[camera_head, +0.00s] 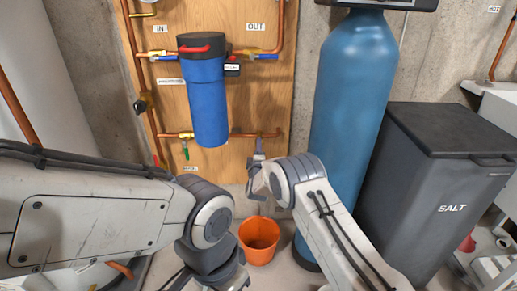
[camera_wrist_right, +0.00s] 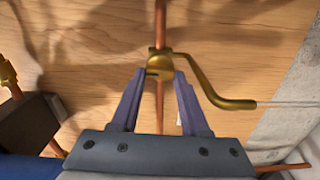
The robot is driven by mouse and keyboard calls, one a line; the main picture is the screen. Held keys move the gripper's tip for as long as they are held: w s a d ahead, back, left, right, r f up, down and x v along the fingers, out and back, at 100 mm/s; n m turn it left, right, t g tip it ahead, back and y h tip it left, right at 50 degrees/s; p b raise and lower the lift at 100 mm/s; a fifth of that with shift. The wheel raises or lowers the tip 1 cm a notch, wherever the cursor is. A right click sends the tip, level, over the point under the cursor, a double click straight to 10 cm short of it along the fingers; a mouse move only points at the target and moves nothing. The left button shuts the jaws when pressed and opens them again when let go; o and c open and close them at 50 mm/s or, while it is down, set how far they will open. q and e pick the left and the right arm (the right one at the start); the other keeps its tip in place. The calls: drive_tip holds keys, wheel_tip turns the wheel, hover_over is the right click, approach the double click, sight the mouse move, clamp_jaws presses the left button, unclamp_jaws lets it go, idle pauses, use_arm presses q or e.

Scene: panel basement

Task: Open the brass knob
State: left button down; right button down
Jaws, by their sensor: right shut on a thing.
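The brass knob (camera_wrist_right: 160,63) is on a copper pipe in the right wrist view. It lies between the two fingertips of my right gripper (camera_wrist_right: 161,76), which is shut on it. In the head view my right gripper (camera_head: 257,150) is at the lower pipe on the wooden board, just right of the blue filter housing (camera_head: 208,100), and covers the knob there. A curved brass lever (camera_wrist_right: 215,95) runs right from the knob's fitting in the wrist view. My left arm comes in from the left; its fingers are not in the picture.
An orange bucket (camera_head: 259,240) stands on the floor below. A tall blue tank (camera_head: 352,90) is close on the right, with a dark salt bin (camera_head: 440,185) beside it. A green-handled valve (camera_head: 186,150) hangs left on the lower pipe.

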drive_tip(key=shift+a, duration=0.1)
drive_tip(key=shift+c, duration=2)
unclamp_jaws()
